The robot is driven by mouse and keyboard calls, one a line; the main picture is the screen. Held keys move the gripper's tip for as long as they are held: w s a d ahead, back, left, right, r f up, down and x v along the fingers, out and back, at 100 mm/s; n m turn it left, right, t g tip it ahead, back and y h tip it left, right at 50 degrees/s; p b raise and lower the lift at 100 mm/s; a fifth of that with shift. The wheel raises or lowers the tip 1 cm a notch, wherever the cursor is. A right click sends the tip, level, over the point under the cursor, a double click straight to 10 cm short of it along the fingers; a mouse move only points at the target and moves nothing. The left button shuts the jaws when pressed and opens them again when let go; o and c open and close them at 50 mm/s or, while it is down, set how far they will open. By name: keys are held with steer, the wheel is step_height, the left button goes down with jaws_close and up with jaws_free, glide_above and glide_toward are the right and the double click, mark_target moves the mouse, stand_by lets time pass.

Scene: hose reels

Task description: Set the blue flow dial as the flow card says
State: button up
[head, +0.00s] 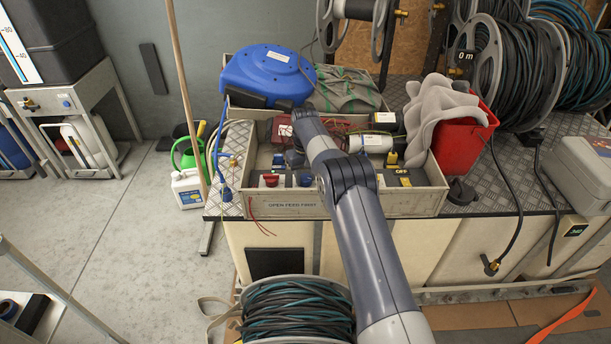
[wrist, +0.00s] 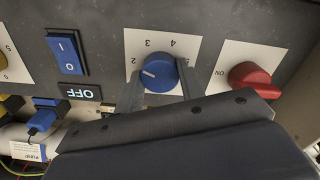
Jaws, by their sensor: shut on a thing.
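The blue flow dial (wrist: 160,72) sits on a white scale plate on a dark panel in the wrist view. The numbers 2, 3, 4 and 5 show around it. Its white pointer line lies on the left side of the dial, near the 2. My gripper (wrist: 161,77) is shut on the dial, one finger on each side. In the head view my arm reaches into the grey crate (head: 294,206) and hides much of the gripper. I cannot make out a readable flow card in either view.
Beside the dial are a red knob (wrist: 250,80) marked ON, a blue rocker switch (wrist: 66,54) and a small OFF display (wrist: 78,92). A blue plug (wrist: 44,116) with a PUMP tag is close by. A blue hose reel (head: 268,75) and red bucket (head: 462,143) flank the crate.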

steer(key=m, duration=0.4)
steer(key=shift+m, duration=0.3)
steer(key=m, duration=0.4)
steer(key=shift+m, duration=0.3)
steer(key=m, duration=0.4)
steer(key=shift+m, duration=1.9)
steer(key=shift+r+m, duration=0.1)
steer(key=shift+m, duration=0.2)
steer(key=o, duration=1)
